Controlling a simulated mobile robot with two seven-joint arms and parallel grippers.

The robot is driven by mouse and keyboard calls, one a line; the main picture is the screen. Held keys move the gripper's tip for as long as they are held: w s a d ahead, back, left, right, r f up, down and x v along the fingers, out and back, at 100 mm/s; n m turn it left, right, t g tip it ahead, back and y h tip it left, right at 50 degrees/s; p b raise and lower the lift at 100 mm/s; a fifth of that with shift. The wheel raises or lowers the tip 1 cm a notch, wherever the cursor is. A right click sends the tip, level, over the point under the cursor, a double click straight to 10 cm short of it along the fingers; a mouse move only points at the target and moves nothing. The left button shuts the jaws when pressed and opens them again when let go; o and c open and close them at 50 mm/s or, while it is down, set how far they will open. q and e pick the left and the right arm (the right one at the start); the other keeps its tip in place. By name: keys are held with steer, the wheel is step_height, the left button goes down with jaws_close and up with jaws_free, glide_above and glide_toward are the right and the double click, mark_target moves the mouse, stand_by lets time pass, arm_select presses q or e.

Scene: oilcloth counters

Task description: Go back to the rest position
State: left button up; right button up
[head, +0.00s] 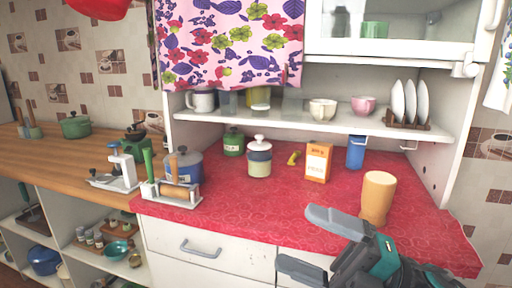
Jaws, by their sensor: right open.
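My right gripper (304,240) shows at the bottom right of the head view, grey-fingered with a dark and teal body. It is open, with nothing between its fingers, in front of and over the front edge of the red counter (258,215). A tan tumbler-shaped vessel (377,197) stands on the counter just behind the gripper; they look close in the picture, and I cannot tell the exact gap. My left gripper is out of the picture.
On the red counter stand an orange-and-white box (317,162), a blue can (356,152), a lidded jar (259,157), a green canister (233,142), a blue pot (185,164) and a rack with a rolling pin (172,193). A shelf (295,119) hangs above. The counter's front middle is clear.

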steer(key=w+d+f+m+t+h, duration=0.25)
steer(key=f+m+t+h, duration=0.55)
steer(key=m, duration=0.4)
steer(key=w+d+f+m+t+h, duration=0.1)
steer(key=d+f+m+t+h, duration=0.4)
steer(key=f+m, duration=0.6)
steer(key=s+d+f+m+g+h, duration=0.1)
steer(key=s+f+m+g+h, duration=0.2)
steer(key=s+f, duration=0.3)
steer(key=s+d+f+m+g+h, duration=0.1)
steer(key=s+f+m+g+h, duration=0.2)
steer(key=s+f+m, duration=0.3)
step_height(320, 180, down, 5)
steer(key=shift+d+f+h, duration=0.2)
steer(key=shift+d+h, duration=0.1)
steer(key=shift+d, duration=0.05)
